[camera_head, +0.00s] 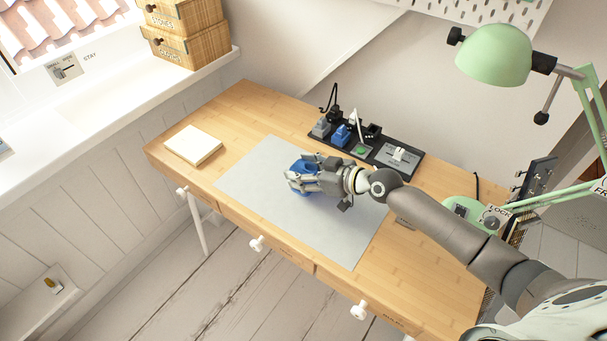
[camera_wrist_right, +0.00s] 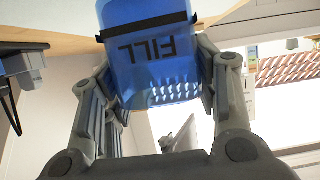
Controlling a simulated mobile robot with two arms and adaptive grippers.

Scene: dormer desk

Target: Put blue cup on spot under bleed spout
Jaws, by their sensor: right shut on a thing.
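The blue cup (camera_head: 303,166) is between the fingers of my right gripper (camera_head: 298,179), over the grey mat on the desk. In the right wrist view the translucent blue cup (camera_wrist_right: 152,75) fills the space between the two fingers of my right gripper (camera_wrist_right: 160,88). It bears a black line and the word FILL, which reads upside down there. The gripper is shut on it and hides much of it in the head view. I cannot tell whether the cup touches the mat. I cannot pick out a bleed spout or its spot. My left gripper is not in view.
A grey mat (camera_head: 262,205) covers the middle of the wooden desk (camera_head: 240,98). A black strip (camera_head: 322,134) with plugs and a switch lies behind it. A pale notepad (camera_head: 193,145) is at left. A green lamp (camera_head: 494,55) and its base stand at right.

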